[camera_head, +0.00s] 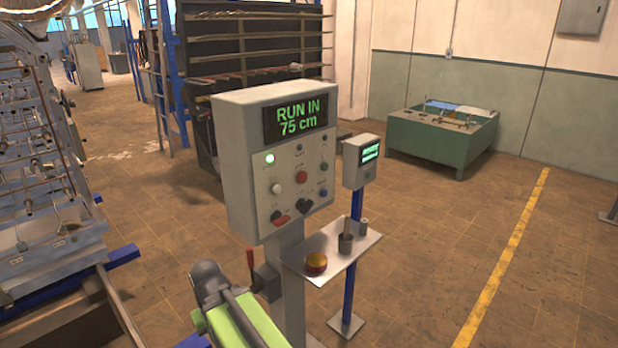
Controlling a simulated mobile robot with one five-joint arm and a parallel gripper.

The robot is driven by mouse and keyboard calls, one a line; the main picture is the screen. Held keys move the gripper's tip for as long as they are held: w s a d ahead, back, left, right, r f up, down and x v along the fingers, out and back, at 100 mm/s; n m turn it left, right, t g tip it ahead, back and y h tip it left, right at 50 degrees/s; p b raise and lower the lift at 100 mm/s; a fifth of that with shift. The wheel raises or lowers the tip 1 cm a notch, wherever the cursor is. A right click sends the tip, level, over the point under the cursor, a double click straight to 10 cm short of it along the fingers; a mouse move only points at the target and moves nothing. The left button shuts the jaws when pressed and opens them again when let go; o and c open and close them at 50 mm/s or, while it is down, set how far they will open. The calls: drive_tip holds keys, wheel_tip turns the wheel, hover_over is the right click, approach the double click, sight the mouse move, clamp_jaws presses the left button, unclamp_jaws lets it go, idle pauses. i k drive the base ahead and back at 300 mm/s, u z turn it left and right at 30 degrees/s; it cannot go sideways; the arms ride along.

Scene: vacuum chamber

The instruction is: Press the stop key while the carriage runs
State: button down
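A grey control box (275,155) stands on a post in the middle. Its screen (299,117) reads "RUN IN 75 cm" in green. A green lamp (269,158) is lit on its face. Below are a red button (302,177), a white button (276,188), a blue button (323,193), a red knob (280,217) and a black knob (304,206). The key labels are too small to read, so I cannot tell which is the stop key. No carriage can be made out for certain. My green and grey arm shows at the bottom; no gripper fingers are visible.
A shelf (344,250) beside the post carries a round amber-topped button (316,262) and a dark cylinder. A red-handled lever (250,258) sits low on the post. A smaller display box (360,162) stands behind.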

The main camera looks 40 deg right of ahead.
sight(303, 176)
drive_tip(key=z, duration=0.95)
